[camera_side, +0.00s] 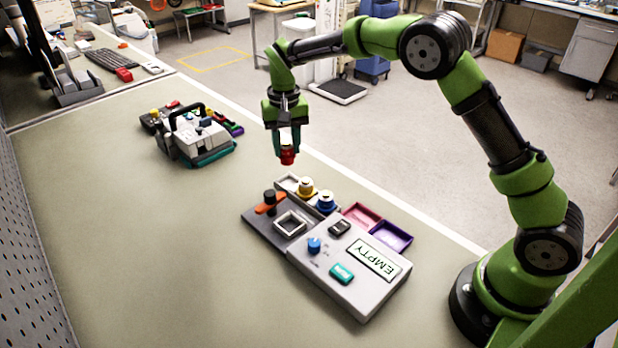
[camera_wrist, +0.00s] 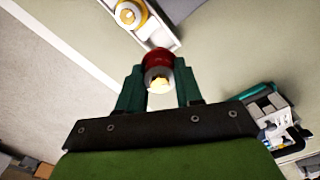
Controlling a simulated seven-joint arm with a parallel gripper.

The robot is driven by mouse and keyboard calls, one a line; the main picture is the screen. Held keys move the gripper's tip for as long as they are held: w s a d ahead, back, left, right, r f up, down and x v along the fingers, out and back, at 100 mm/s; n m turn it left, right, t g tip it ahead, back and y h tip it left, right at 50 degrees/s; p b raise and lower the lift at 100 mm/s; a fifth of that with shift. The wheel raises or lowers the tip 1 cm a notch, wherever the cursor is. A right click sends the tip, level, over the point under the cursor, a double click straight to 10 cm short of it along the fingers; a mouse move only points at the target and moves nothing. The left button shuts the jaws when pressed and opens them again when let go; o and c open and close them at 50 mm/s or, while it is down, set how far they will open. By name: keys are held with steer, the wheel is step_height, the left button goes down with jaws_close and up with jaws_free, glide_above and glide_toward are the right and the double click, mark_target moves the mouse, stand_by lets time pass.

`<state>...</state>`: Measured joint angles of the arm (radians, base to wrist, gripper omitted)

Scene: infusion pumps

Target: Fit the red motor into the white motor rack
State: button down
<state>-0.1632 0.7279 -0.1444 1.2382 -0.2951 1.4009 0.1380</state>
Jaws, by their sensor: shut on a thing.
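The red motor (camera_side: 287,156) is held between the fingers of my gripper (camera_side: 287,142), above the table and behind the white motor rack (camera_side: 283,187) in the side view. The red motor also shows in the wrist view (camera_wrist: 157,57), pinched at the fingertips, apart from the table. The rack holds a yellow motor (camera_side: 305,187) and a blue motor (camera_side: 326,201); its leftmost compartment looks empty. In the wrist view part of the rack (camera_wrist: 155,35) shows at the top with the yellow motor (camera_wrist: 128,14); the red motor overlaps the rack's near end there.
A grey pump unit with an EMPTY display (camera_side: 373,260) stands in front of the rack, with an orange lever (camera_side: 270,208) and an empty white square frame (camera_side: 290,224). Pink (camera_side: 361,215) and purple (camera_side: 391,236) trays adjoin. Another device (camera_side: 195,137) stands further left. The table's left front is clear.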

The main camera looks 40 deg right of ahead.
mark_target(287, 160)
steer(key=shift+w+f, duration=0.1)
steer(key=shift+f, duration=2.45)
steer(key=shift+f, duration=1.05)
steer(key=c, duration=1.1)
jaws_free()
steer(key=shift+o, duration=0.2)
steer(key=shift+r, duration=0.1)
steer(key=shift+r, duration=1)
steer(key=shift+o, duration=0.3)
steer(key=o, duration=0.5)
